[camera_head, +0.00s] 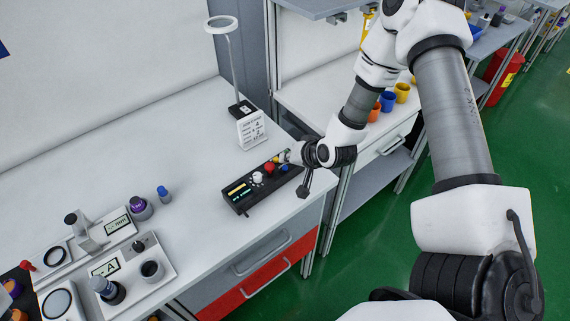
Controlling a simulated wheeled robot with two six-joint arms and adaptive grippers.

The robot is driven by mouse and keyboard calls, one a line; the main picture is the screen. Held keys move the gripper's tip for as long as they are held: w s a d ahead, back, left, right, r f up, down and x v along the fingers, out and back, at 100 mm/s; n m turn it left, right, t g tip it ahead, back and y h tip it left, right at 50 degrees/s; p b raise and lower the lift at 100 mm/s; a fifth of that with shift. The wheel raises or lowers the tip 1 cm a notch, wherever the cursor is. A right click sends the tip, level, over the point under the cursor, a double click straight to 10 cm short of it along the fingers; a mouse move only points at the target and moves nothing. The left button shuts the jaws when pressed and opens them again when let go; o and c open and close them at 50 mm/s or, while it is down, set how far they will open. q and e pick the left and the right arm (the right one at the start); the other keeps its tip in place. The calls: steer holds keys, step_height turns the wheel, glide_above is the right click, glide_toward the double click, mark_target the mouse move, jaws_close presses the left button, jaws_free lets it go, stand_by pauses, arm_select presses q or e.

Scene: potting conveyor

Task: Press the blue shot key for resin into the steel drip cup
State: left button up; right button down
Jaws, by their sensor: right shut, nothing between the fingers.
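My left gripper is not in view.
A ring lamp (222,25) and a white sign (252,130) stand behind the box. Purple-topped (140,208) and blue-topped (164,194) containers stand to the left. Coloured cups (388,101) are on another bench beyond my right arm.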

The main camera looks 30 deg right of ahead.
mark_target(287, 168)
steer(key=shift+r, duration=0.1)
step_height(287, 168, up, 5)
steer(key=p, duration=0.4)
stand_by(0.4)
stand_by(0.4)
steer(key=s+a+f+n+g, duration=0.1)
steer(key=s+f, duration=0.2)
steer(key=s+a+f+n+g, duration=0.1)
steer(key=s+a+f, duration=0.1)
steer(key=s+f, duration=0.1)
steer(key=s+a+f+n+g, duration=0.1)
steer(key=s+a+f+g, duration=0.1)
steer(key=s, duration=0.3)
steer(key=shift+s+a+f, duration=0.1)
steer(key=shift+a+f, duration=0.15)
steer(key=shift+f, duration=0.25)
steer(key=s+a+f+n+g+h, duration=0.1)
steer(key=s+a+f+n+g, duration=0.15)
steer(key=s, duration=0.65)
steer(key=s+a+f+n+g+h, duration=0.1)
steer(key=s+f+g, duration=0.2)
steer(key=s, duration=0.6)
step_height(287, 168, down, 8)
steer(key=w+b, duration=0.1)
steer(key=b, duration=0.6)
steer(key=shift+w+d+r+b, duration=0.15)
steer(key=shift+w+r+b, duration=0.1)
steer(key=shift+b, duration=0.15)
